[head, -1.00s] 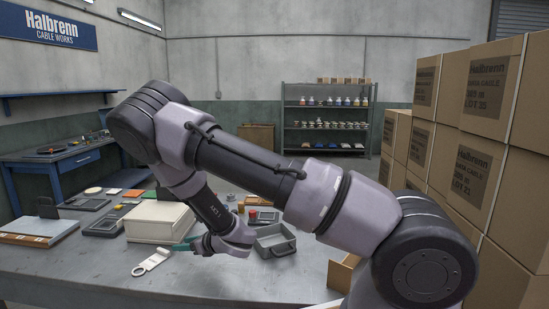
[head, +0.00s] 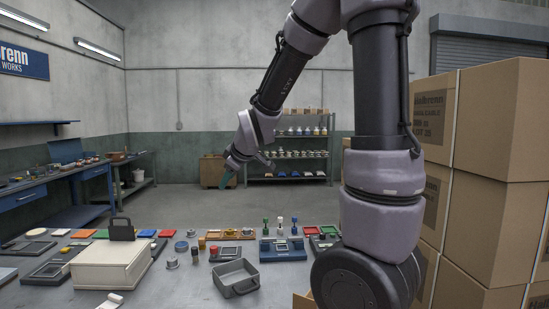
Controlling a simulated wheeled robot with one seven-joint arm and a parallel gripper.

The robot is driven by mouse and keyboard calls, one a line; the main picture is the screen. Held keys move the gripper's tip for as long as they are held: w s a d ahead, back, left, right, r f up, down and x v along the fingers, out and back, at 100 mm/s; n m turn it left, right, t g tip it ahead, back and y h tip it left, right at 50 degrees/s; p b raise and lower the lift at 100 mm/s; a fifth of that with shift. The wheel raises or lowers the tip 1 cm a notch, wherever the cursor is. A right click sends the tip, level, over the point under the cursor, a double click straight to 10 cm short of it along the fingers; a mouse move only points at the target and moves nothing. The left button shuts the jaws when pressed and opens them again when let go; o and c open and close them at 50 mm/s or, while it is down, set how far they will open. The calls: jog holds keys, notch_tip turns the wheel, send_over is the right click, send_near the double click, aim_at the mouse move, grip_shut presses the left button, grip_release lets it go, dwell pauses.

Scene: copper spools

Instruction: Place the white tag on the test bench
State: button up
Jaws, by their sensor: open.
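The white tag (head: 110,300) lies on the grey table in front of the cream box, cut off by the bottom edge of the head view. My gripper (head: 229,174) is raised well above the table's far side, away from the tag. Its jaws are open, with teal fingertips pointing down and left; nothing shows between them. A blue bench (head: 40,198) with drawers and equipment stands along the left wall. A blue device (head: 283,250) with a small panel sits on the grey table. No label shows which is the test bench.
The cream box (head: 108,268) and an open grey metal bin (head: 236,279) stand on the table (head: 185,291) among several small parts. Stacked cardboard boxes (head: 490,200) crowd the right. Open floor (head: 185,205) lies behind the table.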

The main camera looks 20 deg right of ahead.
jog(key=s+d+r+m, duration=0.1)
jog(key=s+r+m, duration=0.2)
jog(key=s, duration=0.4)
jog(key=s+d+r+m+g, duration=0.1)
jog(key=s+d+r+m, duration=0.1)
jog(key=s+m, duration=0.4)
jog(key=s+d+r+m+g, duration=0.1)
jog(key=s+r+m, duration=0.3)
jog(key=s, duration=0.6)
jog(key=shift+s+d+m, duration=0.2)
jog(key=shift+d+m, duration=0.15)
jog(key=shift+m, duration=0.15)
